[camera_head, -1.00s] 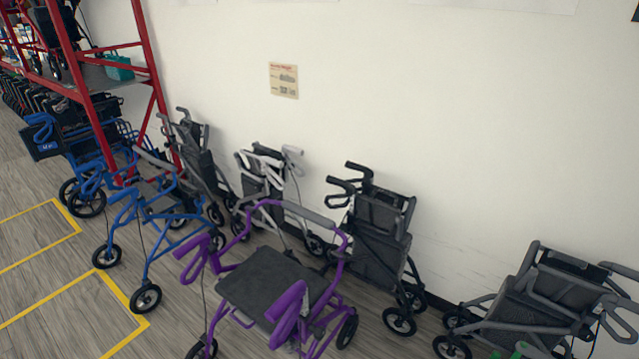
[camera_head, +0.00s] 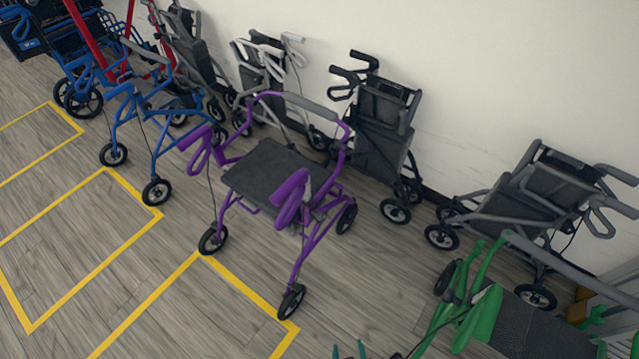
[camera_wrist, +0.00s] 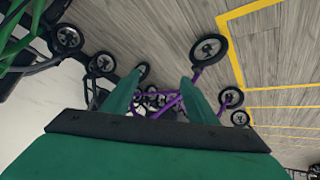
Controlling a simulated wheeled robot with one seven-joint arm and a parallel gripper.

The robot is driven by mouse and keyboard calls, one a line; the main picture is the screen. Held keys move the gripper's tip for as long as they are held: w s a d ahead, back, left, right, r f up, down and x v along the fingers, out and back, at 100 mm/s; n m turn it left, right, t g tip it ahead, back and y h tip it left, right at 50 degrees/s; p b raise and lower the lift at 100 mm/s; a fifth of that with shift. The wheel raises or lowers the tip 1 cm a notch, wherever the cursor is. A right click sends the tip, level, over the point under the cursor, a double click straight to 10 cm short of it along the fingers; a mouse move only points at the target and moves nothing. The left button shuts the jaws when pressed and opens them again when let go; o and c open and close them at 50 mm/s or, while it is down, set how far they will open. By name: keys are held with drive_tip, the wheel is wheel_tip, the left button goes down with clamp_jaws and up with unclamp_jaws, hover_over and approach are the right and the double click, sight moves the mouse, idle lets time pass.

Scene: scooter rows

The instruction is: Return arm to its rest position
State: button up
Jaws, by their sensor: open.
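My gripper (camera_wrist: 162,76) shows in the wrist view with its two green fingers spread apart and nothing between them. The dark edge and green body of the gripper fill the lower part of that view. Behind the fingers is the purple rollator (camera_wrist: 172,103), partly hidden by them. In the head view, small teal tips at the bottom edge may be part of my gripper; too little shows to be sure. The rest of my arm is not in view.
The purple rollator (camera_head: 275,172) stands mid-floor in the head view. A green rollator (camera_head: 485,315) is at the lower right. Grey rollators (camera_head: 378,125) line the wall, with blue ones (camera_head: 152,133) at left. Yellow-lined floor at lower left is clear.

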drive_tip(key=s+a+r+m+t, duration=0.1)
drive_tip(key=s+a+r+t, duration=0.1)
drive_tip(key=r, duration=1)
drive_tip(key=s+a+r+t, duration=0.2)
drive_tip(key=a+r+t, duration=0.1)
drive_tip(key=r, duration=0.9)
drive_tip(key=s+a+r+m+t, duration=0.1)
drive_tip(key=s+a+r+t, duration=0.1)
drive_tip(key=r, duration=1)
drive_tip(key=shift+s+a+r+m, duration=0.25)
drive_tip(key=shift+s+a, duration=0.25)
drive_tip(key=shift+a, duration=0.6)
